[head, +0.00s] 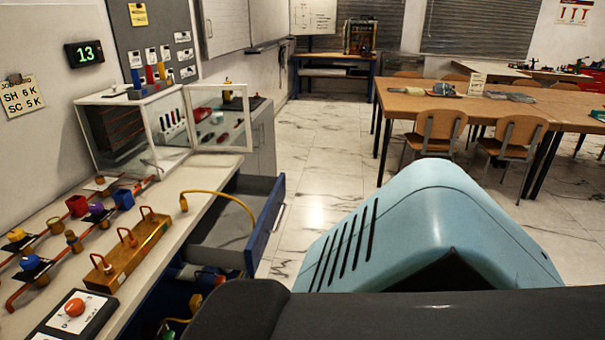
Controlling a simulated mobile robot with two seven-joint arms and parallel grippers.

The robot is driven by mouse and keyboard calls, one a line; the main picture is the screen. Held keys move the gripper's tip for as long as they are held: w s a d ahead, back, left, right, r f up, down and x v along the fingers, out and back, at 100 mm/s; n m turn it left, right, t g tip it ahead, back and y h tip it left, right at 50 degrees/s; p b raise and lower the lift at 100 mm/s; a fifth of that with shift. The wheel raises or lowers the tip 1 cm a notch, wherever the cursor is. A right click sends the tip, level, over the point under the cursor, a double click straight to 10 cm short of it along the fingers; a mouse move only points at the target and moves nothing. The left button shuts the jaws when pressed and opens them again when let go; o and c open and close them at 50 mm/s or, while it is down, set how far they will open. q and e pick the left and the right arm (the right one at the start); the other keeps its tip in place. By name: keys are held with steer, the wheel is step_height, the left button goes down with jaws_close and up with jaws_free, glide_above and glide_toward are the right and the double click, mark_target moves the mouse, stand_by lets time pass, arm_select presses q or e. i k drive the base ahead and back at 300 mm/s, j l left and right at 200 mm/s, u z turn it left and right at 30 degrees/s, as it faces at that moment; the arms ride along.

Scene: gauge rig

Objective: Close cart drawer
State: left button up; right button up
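The cart drawer (265,230) is open. It sticks out to the right from under the long workbench (180,200). Its front is dark blue with a pale bar handle (281,217), and its grey inside looks empty. A yellow hose (222,192) runs from the bench top and arcs over the drawer's opening. Neither my left nor my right gripper shows in the head view. A large light-blue shell and a dark grey link, which look like parts of my own body, fill the lower right and hide the floor in front of the drawer.
A glass cabinet (150,130) with an open door stands on the bench behind the drawer. Red pipes with valves and a brass manifold (128,255) lie along the bench. Tables (420,98) with wooden chairs stand back right. The tiled floor (320,165) between is clear.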

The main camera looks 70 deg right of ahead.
mark_target(225, 237)
steer(key=j+z, duration=0.1)
steer(key=z, duration=0.35)
steer(key=j+z, duration=0.1)
steer(key=z, duration=0.4)
steer(key=j+z, duration=0.1)
steer(key=z, duration=0.35)
steer(key=j+z, duration=0.1)
steer(key=z, duration=0.35)
steer(key=k+z, duration=0.1)
steer(key=z, duration=0.4)
